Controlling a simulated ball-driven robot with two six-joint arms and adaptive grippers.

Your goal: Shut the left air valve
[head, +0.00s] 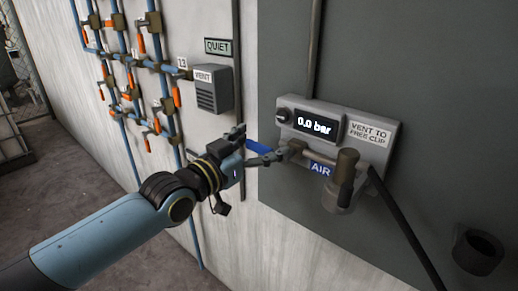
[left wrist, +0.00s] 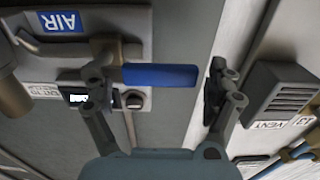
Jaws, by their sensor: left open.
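The air valve's blue lever (head: 258,147) points left from the brass pipe below the gauge box, roughly in line with that pipe. It also shows in the left wrist view as a blue bar (left wrist: 160,75). My left gripper (head: 252,148) is open at the lever. In the left wrist view its fingers (left wrist: 163,80) stand on either side of the blue bar, one near its pipe end and one past its free end; contact cannot be told. The gauge display (head: 315,127) reads 0.0 bar. A blue AIR label (head: 321,169) sits under the pipe. My right gripper is not in view.
A brass coupling (head: 345,169) and a black hose (head: 404,226) are right of the valve. A grey vent box (head: 214,90) is up and left. Blue pipes with several orange levers (head: 141,44) cover the left wall. A dark round holder (head: 477,250) is at lower right.

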